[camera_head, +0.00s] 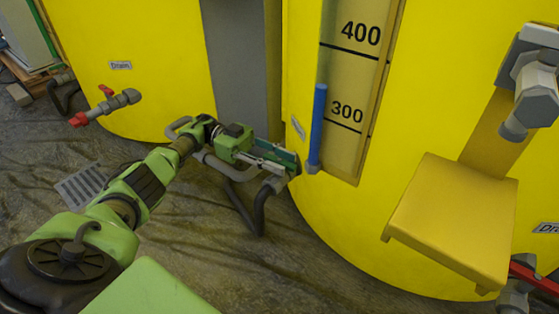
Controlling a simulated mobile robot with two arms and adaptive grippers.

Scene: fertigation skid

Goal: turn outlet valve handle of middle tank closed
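A large yellow tank (400,130) with a level scale fills the middle and right of the head view. A second yellow tank (150,55) stands at the left. My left gripper (284,163) is at the lower left side of the large tank, next to grey pipework (272,184). Its fingers point right, toward the tank wall. The gripper hides the fitting there, and I cannot make out a valve handle or whether the fingers touch one. The finger gap is too small to judge. My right gripper is out of view.
A blue sight tube (318,115) stands close right of my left gripper. A red-handled drain valve (106,102) juts from the left tank. A yellow bracket (455,215) and grey fitting (535,90) stick out at right. A floor grate (82,187) lies left.

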